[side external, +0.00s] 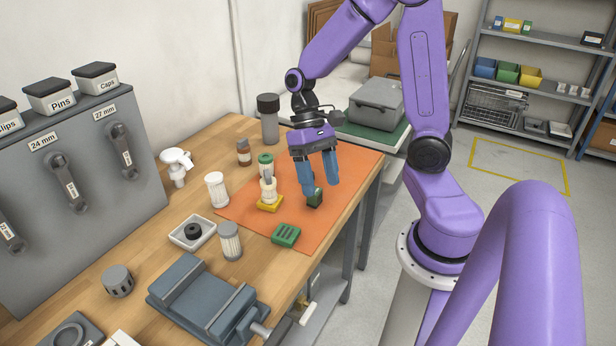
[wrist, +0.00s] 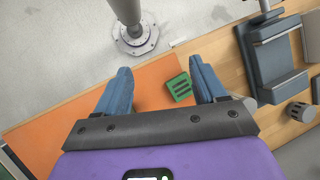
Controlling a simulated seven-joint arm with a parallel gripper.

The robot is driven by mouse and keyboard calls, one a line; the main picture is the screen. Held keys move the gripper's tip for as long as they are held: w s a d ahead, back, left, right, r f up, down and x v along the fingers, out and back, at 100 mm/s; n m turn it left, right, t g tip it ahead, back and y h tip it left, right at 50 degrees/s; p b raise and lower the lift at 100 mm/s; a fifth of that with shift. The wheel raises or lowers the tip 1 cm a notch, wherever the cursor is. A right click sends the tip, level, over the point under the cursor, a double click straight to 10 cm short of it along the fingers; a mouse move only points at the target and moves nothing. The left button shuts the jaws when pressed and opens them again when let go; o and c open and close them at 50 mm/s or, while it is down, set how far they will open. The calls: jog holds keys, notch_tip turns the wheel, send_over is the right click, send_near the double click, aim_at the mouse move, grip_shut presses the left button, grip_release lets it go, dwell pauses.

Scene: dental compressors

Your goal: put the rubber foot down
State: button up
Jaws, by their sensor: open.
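My gripper (side external: 318,192) is open, its two blue fingers pointing down over the orange mat (side external: 342,165). A small dark block with a green face (side external: 315,198) is at the mat, by the fingertips; I cannot tell whether they touch it. A small black round piece (side external: 195,230), which looks like a rubber foot, lies in the square white dish (side external: 178,239) to the left of the mat. In the wrist view my gripper (wrist: 160,66) has its fingers wide apart with nothing seen between them except mat and a green slotted block (wrist: 180,87) beside the right finger.
The green slotted block (side external: 286,235) lies at the mat's front. A yellow-based cream piece (side external: 268,192) stands close left of my fingers. The mat's right side is clear.

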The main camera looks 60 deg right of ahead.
jog(key=w+d+f+m+t+y, duration=0.2)
jog(key=w+d+m+t+y, duration=0.15)
jog(key=d+m, duration=0.4)
jog(key=w+d+f+m+t+y, duration=0.2)
jog(key=d+m+y, duration=0.2)
jog(key=d+m, duration=0.35)
jog(key=s+d+f+m+t, duration=0.1)
jog(key=d+m+t, duration=0.1)
jog(key=d, duration=0.3)
jog(key=s+d+f+m+t, duration=0.1)
jog(key=s+d+m+t, duration=0.1)
jog(key=d+m+t, duration=0.1)
jog(key=s+d+f+m+t+h, duration=0.1)
jog(key=d+f+m+t, duration=0.1)
jog(key=d, duration=0.5)
jog(key=shift+s+d+m+t, duration=0.15)
jog(key=shift+m+t, duration=0.25)
jog(key=shift+m, duration=0.2)
jog(key=shift+s+d+m+t, duration=0.15)
jog(key=shift+m+t, duration=0.2)
jog(key=shift+m, duration=0.25)
jog(key=shift+a+f, duration=0.1)
jog(key=shift+f, duration=0.05)
jog(key=x, duration=1.1)
jog(key=shift+w+a+f, duration=0.1)
jog(key=shift+w+a, duration=0.05)
jog(key=shift+w, duration=0.15)
jog(key=shift+x, duration=2.7)
jog(key=shift+s, duration=0.1)
jog(key=c, duration=1.2)
